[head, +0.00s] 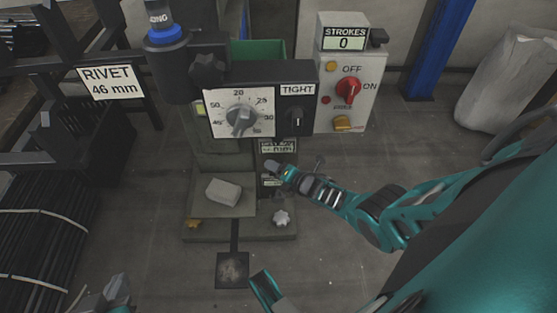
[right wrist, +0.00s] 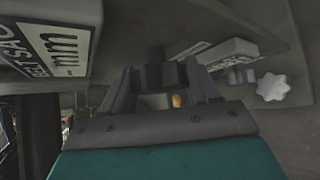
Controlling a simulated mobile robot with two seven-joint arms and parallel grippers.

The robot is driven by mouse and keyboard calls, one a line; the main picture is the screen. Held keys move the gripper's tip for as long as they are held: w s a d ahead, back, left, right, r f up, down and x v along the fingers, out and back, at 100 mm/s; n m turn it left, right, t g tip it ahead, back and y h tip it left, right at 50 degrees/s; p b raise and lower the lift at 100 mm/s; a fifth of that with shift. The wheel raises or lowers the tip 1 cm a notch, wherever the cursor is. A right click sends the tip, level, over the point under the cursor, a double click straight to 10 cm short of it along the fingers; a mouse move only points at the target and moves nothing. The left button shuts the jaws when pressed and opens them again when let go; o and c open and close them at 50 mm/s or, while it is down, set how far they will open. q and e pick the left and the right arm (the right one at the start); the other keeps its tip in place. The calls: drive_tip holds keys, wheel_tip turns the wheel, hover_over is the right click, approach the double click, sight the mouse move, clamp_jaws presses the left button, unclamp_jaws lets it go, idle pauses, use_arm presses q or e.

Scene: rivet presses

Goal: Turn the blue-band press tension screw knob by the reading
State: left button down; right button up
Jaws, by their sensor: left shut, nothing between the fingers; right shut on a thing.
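The blue-band press (head: 168,36) stands ahead, with a blue band on its upper left column. Its dial (head: 240,118) has a grey pointer knob over a number scale. My right gripper (head: 283,172) reaches in from the right, low on the press front, below the TIGHT panel (head: 297,91). In the right wrist view its fingers (right wrist: 163,88) are shut on a small dark knob (right wrist: 157,72). The knob's turn cannot be read. A small display plate (head: 278,146) ending in "mm" is just above this gripper; its number is unreadable. My left gripper (head: 106,298) is partly cut off at the bottom left, shut and empty.
A control box (head: 348,75) with a red OFF/ON knob and a STROKES 0 counter is at the right. A RIVET 46 mm sign (head: 111,82) hangs at the left. A grey block (head: 223,192) and pale star knob (head: 281,217) sit low on the press. A blue post (head: 440,48) stands behind.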

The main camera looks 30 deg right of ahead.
idle(0.5)
drive_tip(key=o, duration=0.6)
use_arm(q)
drive_tip(key=shift+s+f, duration=0.1)
drive_tip(key=shift+s, duration=0.1)
use_arm(e)
drive_tip(key=o, duration=0.4)
drive_tip(key=shift+c, duration=0.2)
drive_tip(key=shift+s+r+p, duration=0.35)
drive_tip(key=shift+s+p, duration=0.1)
drive_tip(key=shift+p, duration=0.1)
use_arm(q)
drive_tip(key=shift+y, duration=0.4)
drive_tip(key=shift+s+a+r+p, duration=0.1)
drive_tip(key=shift+a+r+p, duration=0.25)
drive_tip(key=shift+r+p, duration=0.65)
drive_tip(key=shift+s+a+r+p, duration=0.25)
drive_tip(key=shift+r+p, duration=0.35)
drive_tip(key=shift+p, duration=0.8)
drive_tip(key=shift+a+r+p, duration=0.4)
drive_tip(key=shift+r+p, duration=0.4)
drive_tip(key=shift+p, duration=0.4)
use_arm(e)
drive_tip(key=v, duration=1.1)
drive_tip(key=shift+s+d, duration=0.15)
drive_tip(key=shift+s, duration=0.3)
